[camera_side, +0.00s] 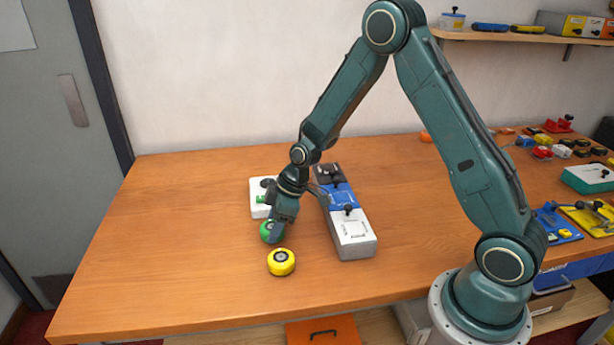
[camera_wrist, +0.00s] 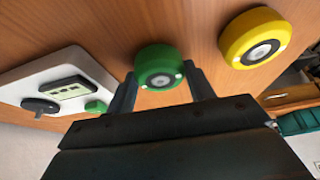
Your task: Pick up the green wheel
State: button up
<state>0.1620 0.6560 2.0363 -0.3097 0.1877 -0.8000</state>
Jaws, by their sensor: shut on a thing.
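The green wheel (camera_side: 266,230) is a short round cylinder with a grey hub, near the middle of the wooden table. In the wrist view the green wheel (camera_wrist: 158,66) sits between my two fingers. My gripper (camera_side: 271,233) points down and is shut on the wheel, one finger on each side; the finger ends also show in the wrist view (camera_wrist: 163,84). Part of the wheel is hidden by the gripper in the side view. The wheel appears at table height; I cannot tell whether it touches the table.
A yellow wheel (camera_side: 281,262) lies close by, nearer the front edge. A white plate with dark and green parts (camera_side: 258,211) is just behind. A long grey, blue and black box (camera_side: 355,246) stands to the right. The table's left side is clear.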

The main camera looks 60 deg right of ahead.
aim_at(273, 223)
jog(key=shift+r, duration=0.1)
notch_tip(273, 223, up, 20)
dwell(0.7)
dwell(0.5)
jog(key=w+d+f+m, duration=0.1)
jog(key=w+d+f, duration=0.7)
jog(key=w+d, duration=0.4)
jog(key=shift+w+d+m, duration=0.3)
jog(key=shift+w+d, duration=0.05)
jog(key=shift+d, duration=0.3)
jog(key=shift+f, duration=0.1)
jog(key=shift+f, duration=2.9)
jog(key=shift+f, duration=1.05)
